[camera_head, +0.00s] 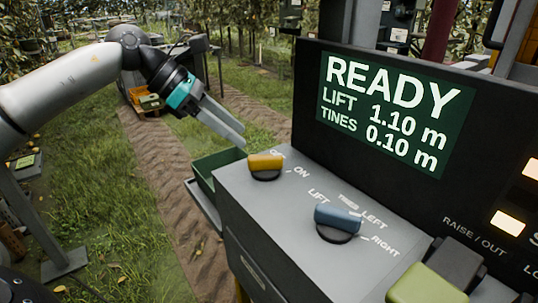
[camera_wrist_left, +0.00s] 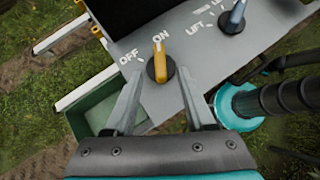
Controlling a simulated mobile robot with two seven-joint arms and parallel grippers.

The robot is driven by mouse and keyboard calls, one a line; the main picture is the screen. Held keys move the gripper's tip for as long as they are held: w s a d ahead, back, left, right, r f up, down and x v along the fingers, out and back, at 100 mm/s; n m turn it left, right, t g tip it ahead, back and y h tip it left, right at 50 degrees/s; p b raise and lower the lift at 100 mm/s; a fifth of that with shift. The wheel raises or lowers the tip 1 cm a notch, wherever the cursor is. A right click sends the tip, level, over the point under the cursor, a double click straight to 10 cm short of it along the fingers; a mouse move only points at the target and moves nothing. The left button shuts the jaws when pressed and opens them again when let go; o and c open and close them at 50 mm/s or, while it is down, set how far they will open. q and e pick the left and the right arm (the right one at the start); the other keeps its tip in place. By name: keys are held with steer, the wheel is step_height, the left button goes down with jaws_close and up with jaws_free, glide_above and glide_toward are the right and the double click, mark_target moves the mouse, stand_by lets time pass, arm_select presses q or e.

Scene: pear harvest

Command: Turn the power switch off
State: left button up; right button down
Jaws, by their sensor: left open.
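The power switch (camera_head: 265,162) is a yellow handle on a round black base, on top of the grey control box. In the left wrist view the switch (camera_wrist_left: 160,65) has its handle in line with the ON label (camera_wrist_left: 161,36); the OFF label (camera_wrist_left: 129,56) is to its left. My left gripper (camera_head: 239,135) is open and empty, above and just left of the switch in the head view. In the left wrist view its two fingers point toward the switch, one on each side, apparently short of touching it. My right gripper is not in view.
A blue selector knob (camera_head: 338,216) stands on the same box (camera_head: 285,240), with a green block-shaped control (camera_head: 427,285) nearer. A dark panel with a READY display (camera_head: 385,112) rises behind. A green tray (camera_head: 205,178) hangs at the box's left side. Grass lies left.

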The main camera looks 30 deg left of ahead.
mark_target(267, 155)
arm_select(q)
steer(key=x, duration=0.9)
steer(key=shift+w+f, duration=0.1)
steer(key=shift+w, duration=0.05)
steer(key=shift+c, duration=0.2)
jaws_close()
